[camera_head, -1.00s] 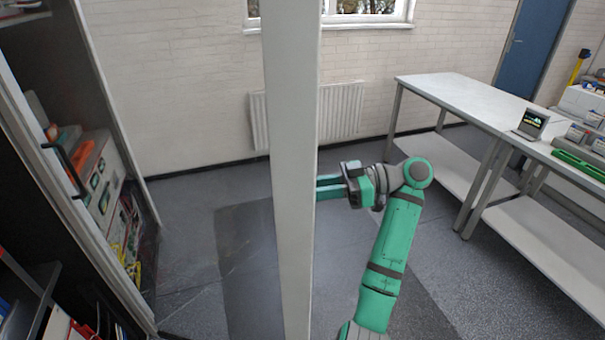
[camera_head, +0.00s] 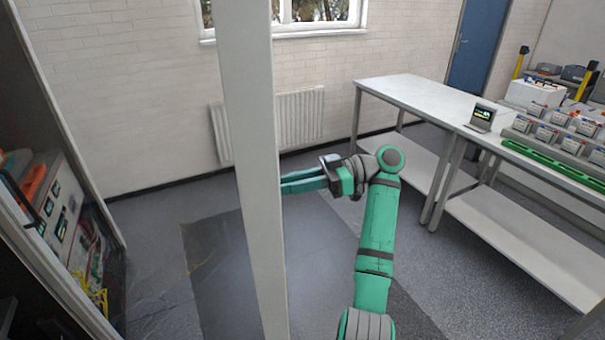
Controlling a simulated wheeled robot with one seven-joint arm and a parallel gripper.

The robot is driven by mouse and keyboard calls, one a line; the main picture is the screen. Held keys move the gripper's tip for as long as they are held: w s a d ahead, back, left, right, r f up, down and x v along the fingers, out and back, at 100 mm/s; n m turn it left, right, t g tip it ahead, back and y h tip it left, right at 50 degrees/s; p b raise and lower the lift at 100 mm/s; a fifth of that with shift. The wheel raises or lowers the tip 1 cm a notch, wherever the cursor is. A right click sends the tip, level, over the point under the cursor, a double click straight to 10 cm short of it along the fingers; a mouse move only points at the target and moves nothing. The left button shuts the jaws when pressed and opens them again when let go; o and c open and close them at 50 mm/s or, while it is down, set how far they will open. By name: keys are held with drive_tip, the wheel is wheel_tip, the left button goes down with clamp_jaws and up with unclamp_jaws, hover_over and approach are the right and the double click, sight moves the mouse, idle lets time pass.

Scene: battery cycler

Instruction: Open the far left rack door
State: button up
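A tall pale panel (camera_head: 252,180), seen nearly edge-on, crosses the view from top to bottom; it looks like a rack door standing open, though I cannot tell which rack it belongs to. My gripper (camera_head: 284,184) is right of it, its teal fingers pointing left at the panel's right edge. The fingertips meet or pass behind that edge, so contact and finger gap are unclear. An open rack (camera_head: 70,150) stands at the far left, with equipment and cables inside. A dark handle (camera_head: 30,210) shows near its front, partly cut off.
A white workbench (camera_head: 415,97) with a small screen device (camera_head: 482,115) and battery modules (camera_head: 550,128) stands at the right. A radiator (camera_head: 268,122) is on the back wall under the window. Floor (camera_head: 160,290) between rack and panel is clear.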

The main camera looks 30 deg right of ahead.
drive_tip(key=w+d, duration=0.3)
drive_tip(key=d, duration=0.3)
drive_tip(key=shift+f, duration=0.3)
idle(0.4)
